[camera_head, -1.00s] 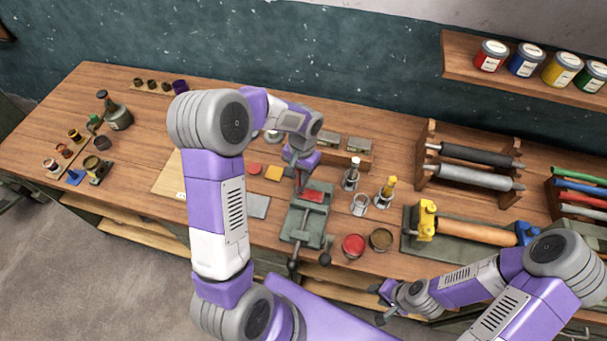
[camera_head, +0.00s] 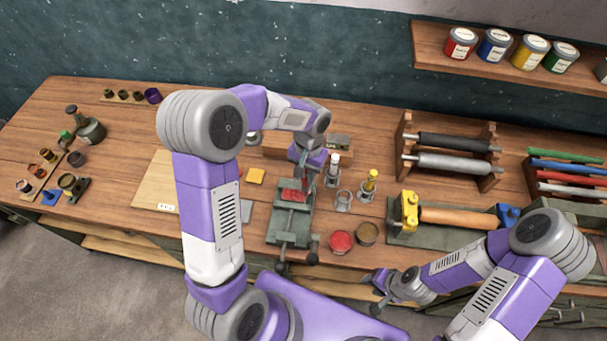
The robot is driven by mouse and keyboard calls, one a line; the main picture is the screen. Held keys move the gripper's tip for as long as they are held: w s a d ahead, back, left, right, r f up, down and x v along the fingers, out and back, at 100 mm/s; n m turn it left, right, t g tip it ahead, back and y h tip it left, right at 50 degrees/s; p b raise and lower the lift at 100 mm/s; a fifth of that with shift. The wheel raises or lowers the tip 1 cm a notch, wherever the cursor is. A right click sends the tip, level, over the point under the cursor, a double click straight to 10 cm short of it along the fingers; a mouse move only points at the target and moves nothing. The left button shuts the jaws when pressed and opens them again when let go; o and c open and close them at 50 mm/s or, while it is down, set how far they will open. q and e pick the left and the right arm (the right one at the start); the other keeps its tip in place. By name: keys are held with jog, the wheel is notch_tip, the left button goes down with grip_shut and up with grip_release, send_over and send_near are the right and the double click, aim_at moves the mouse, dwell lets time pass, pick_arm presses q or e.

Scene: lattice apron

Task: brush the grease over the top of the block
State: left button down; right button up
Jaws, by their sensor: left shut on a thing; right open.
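A green-grey vise (camera_head: 288,225) stands near the front edge of the bench and holds a block with a red top (camera_head: 292,196). My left gripper (camera_head: 306,175) is just above the right back part of the block, pointing down. It is shut on a thin tool, probably a brush, mostly hidden by the gripper; I cannot tell whether its tip touches the block. My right gripper (camera_head: 378,290) is open and empty in front of the bench.
An empty holder (camera_head: 343,200) stands between a white-handled tool (camera_head: 333,166) and a yellow-handled tool (camera_head: 370,182), right of the vise. A roller (camera_head: 458,216) lies on a green base farther right.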

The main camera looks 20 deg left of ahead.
pick_arm(q)
jog(key=shift+s+r+p, duration=0.1)
jog(key=shift+r+p, duration=1.7)
jog(key=shift+r, duration=0.95)
jog(key=shift+f, duration=0.1)
